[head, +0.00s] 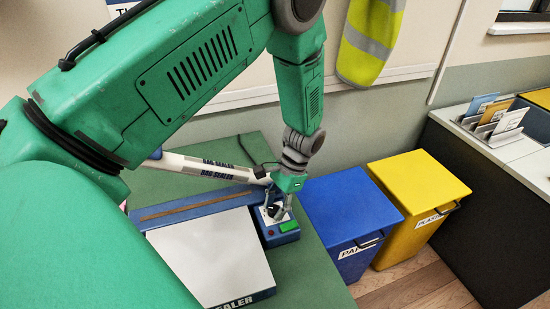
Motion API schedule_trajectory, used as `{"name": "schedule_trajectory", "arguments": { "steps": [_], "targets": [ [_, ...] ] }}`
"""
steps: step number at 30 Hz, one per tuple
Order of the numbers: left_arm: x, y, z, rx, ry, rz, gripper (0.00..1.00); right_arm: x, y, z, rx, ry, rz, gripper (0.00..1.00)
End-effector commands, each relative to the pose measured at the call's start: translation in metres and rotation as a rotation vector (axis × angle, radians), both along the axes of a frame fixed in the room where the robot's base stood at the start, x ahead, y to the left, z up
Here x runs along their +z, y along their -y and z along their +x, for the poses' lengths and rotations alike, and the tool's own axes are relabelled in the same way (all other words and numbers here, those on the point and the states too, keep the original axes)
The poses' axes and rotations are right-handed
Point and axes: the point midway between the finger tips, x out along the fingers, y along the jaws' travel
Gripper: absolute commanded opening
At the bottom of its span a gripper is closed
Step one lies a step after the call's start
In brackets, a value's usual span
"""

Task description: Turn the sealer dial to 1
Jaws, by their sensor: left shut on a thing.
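The bag sealer (215,257) sits on the green table, with a white top plate, a blue bar along its back and a raised white arm (205,169) lettered "BAG SEALER". Its blue control box (279,238) is at the right end, with a green patch and a small red spot. My left gripper (275,212) points down over the control box and is shut on the dial. The fingers cover most of the dial, so its number setting cannot be read. My right gripper is out of view.
A blue bin (348,212) and a yellow bin (418,192) stand on the floor right of the green table (315,280). A dark counter (480,190) with a card rack is at far right. A hi-vis vest (369,40) hangs on the wall behind my arm.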

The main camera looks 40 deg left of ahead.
Motion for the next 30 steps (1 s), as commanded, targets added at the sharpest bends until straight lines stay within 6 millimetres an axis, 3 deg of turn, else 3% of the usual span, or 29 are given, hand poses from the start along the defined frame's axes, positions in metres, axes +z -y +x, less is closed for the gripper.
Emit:
{"name": "schedule_trajectory", "arguments": {
  "steps": [15, 30],
  "targets": [
    [0.000, -0.001, 0.004, 0.414, 0.011, -0.003, 0.01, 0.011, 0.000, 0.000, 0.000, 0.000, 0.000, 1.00],
    [0.001, -0.002, 0.005, 0.547, 0.014, -0.002, 0.01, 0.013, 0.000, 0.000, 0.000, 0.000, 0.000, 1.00]
  ]
}}
